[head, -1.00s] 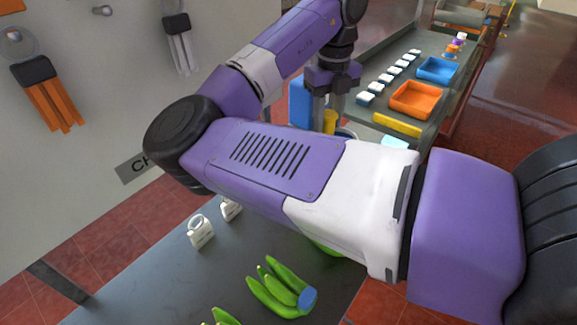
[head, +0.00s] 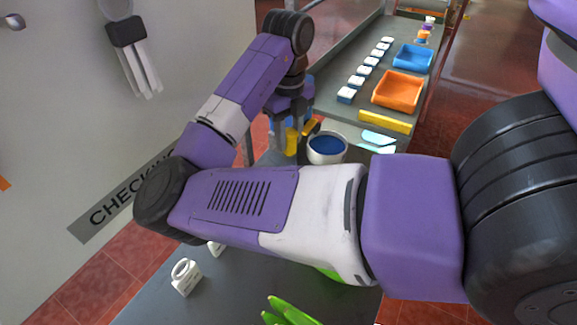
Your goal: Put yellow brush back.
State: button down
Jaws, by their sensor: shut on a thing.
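My gripper (head: 289,128) points down in the head view, beyond my bent forearm. It is shut on the yellow brush (head: 291,142), of which only a short yellow part shows between and below the fingers. The rest of the brush is hidden. A white pot with a blue inside (head: 327,148) stands just right of my gripper, apart from it in the picture. A small orange-yellow piece (head: 311,127) shows between my gripper and the pot; I cannot tell what it belongs to.
A bench holds a yellow bar (head: 385,121), an orange tray (head: 397,91), a blue tray (head: 413,57) and a row of small white-topped blocks (head: 365,69). Green bananas (head: 287,312) lie on the near table.

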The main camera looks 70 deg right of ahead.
notch_tip(320, 180, down, 10)
dwell(0.5)
jog(key=shift+f, duration=0.15)
jog(key=c, duration=1)
grip_release()
notch_tip(320, 180, up, 12)
jog(key=shift+r, duration=0.2)
jog(key=shift+s, duration=0.1)
